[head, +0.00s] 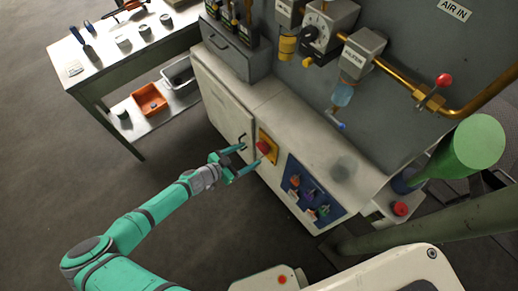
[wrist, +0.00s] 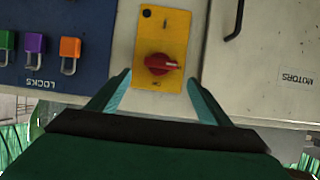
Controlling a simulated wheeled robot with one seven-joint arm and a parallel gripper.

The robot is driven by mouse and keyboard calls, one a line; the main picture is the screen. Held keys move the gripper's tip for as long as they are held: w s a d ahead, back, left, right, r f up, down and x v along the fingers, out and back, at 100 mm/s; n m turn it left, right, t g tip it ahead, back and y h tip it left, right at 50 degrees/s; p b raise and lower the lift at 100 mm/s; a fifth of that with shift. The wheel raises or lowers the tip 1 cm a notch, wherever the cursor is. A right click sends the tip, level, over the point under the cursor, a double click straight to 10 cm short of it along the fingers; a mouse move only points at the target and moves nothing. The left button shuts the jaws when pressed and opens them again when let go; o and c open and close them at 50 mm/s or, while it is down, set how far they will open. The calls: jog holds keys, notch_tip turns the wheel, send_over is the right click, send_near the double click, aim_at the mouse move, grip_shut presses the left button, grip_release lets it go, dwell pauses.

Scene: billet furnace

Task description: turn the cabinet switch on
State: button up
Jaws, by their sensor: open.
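The cabinet switch is a red rotary knob (wrist: 162,64) on a yellow plate (wrist: 165,25), on the front of the pale cabinet (head: 215,85). In the wrist view its pointed end is turned to the right, roughly level. Small markings show above and below it, too small to read surely. In the head view the red knob (head: 263,147) sits on the cabinet front, just beyond my gripper (head: 249,160). My gripper is open and empty. In the wrist view its fingers (wrist: 160,84) lie either side of the knob's lower part; I cannot tell whether they touch it.
A blue panel with coloured locks (head: 311,195) is right of the switch in the head view. A door handle (wrist: 236,20) and MOTORS label (wrist: 298,76) are on the other side. A workbench (head: 110,55) stands at the far left. The floor (head: 60,170) left of my arm is clear.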

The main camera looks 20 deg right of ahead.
aim_at(262, 148)
jog(key=x, duration=0.7)
jog(key=shift+d, duration=0.1)
jog(key=c, duration=1)
jog(key=shift+c, duration=0.2)
